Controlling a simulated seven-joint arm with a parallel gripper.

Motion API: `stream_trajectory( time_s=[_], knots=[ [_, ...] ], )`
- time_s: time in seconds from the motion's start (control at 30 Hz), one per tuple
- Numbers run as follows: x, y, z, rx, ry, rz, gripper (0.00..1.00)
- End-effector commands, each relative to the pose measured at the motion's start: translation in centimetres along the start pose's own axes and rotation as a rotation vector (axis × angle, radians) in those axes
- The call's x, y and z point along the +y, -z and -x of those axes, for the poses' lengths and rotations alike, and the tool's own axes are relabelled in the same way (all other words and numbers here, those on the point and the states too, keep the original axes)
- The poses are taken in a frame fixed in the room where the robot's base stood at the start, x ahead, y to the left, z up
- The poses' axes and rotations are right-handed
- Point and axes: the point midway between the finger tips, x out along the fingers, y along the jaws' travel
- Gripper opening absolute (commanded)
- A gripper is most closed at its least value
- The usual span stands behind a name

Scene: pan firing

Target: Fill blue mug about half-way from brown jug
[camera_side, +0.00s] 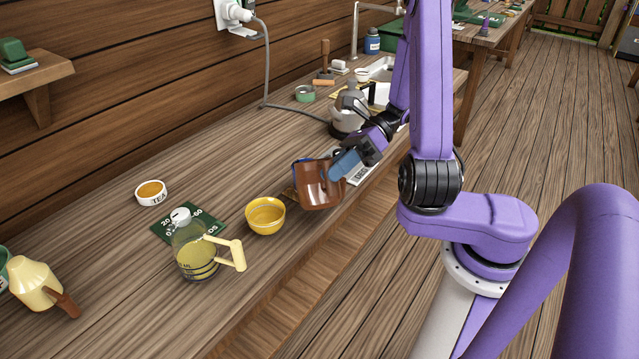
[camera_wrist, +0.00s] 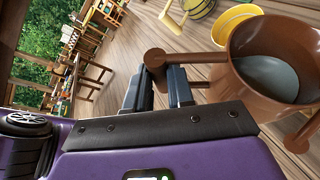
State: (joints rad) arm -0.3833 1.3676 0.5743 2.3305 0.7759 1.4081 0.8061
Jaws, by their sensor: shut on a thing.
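The brown jug (camera_side: 320,187) is held off to the left of my gripper (camera_side: 345,163), above the front part of the bench. In the wrist view my gripper (camera_wrist: 161,75) is shut on the handle of the brown jug (camera_wrist: 240,80), and grey-blue liquid (camera_wrist: 268,78) shows inside it. The jug looks close to upright; I cannot tell a slight tilt. The blue mug (camera_side: 296,168) is almost wholly hidden behind the jug, with only a blue sliver showing at the jug's left edge. Its inside and fill level are not visible.
A yellow bowl (camera_side: 265,216) stands just left of the jug. A glass jug with yellow handle (camera_side: 197,258), a TEA bowl (camera_side: 151,193) and a green mat (camera_side: 210,222) lie farther left. A grey-white appliance (camera_side: 347,118) stands behind. The back middle of the bench is clear.

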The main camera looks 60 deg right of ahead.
Motion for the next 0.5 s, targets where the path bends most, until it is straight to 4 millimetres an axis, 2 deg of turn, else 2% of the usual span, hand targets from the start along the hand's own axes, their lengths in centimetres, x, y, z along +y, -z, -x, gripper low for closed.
stream_trajectory(
  time_s=[0.5],
  knots=[
    [0.14,-1.14,0.6,-0.013,-0.038,-0.065,0.0]
  ],
)
